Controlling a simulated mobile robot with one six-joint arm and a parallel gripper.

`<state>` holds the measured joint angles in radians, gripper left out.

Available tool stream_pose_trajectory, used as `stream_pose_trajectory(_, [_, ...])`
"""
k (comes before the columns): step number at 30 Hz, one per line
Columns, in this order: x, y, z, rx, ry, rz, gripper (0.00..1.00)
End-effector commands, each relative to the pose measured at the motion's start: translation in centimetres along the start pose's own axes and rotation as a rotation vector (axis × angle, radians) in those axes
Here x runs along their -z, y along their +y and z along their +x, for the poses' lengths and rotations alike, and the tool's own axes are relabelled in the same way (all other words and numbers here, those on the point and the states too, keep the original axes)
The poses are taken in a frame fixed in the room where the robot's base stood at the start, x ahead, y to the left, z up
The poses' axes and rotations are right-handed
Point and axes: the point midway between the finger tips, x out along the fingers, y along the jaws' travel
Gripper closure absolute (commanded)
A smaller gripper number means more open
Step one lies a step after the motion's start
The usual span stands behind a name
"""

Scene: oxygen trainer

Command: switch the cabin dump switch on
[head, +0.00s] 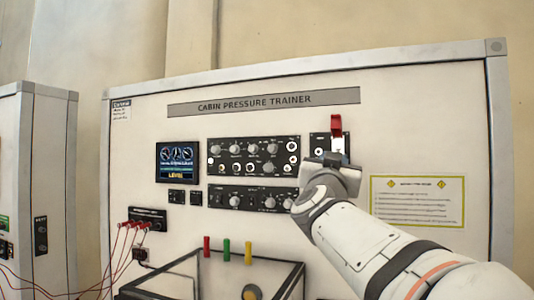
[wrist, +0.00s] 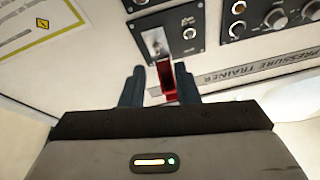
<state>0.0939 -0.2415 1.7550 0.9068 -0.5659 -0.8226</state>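The cabin dump switch sits on a small dark panel at the upper right of the trainer. Its red guard (head: 336,125) stands raised, and the pale switch plate (head: 338,145) shows below it. In the wrist view, which is turned over, the switch plate (wrist: 155,42) with its small lever lies ahead of the fingers, and the red guard (wrist: 170,85) shows between and behind them. My gripper (wrist: 158,82) is open, its two dark fingers apart, with nothing clearly held. In the head view my wrist hides the panel's lower part. I cannot tell the lever's position.
A knob panel (head: 254,158) lies left of the switch, with a screen (head: 178,162) farther left. A yellow notice (head: 417,201) is to the right. Below stands a dark-framed box (head: 190,279) near red, green and yellow pegs. Red cables hang at lower left.

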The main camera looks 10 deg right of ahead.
Motion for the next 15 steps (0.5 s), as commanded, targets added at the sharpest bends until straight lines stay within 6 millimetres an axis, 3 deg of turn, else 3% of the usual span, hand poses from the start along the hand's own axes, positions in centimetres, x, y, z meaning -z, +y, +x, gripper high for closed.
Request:
stream_pose_trajectory(6, [0.0, 0.5, 3.5, -0.009, -0.001, -0.004, 0.72])
stream_pose_trajectory(15, [-0.1, 0.7, 4.6, -0.011, 0.0, -0.005, 0.72])
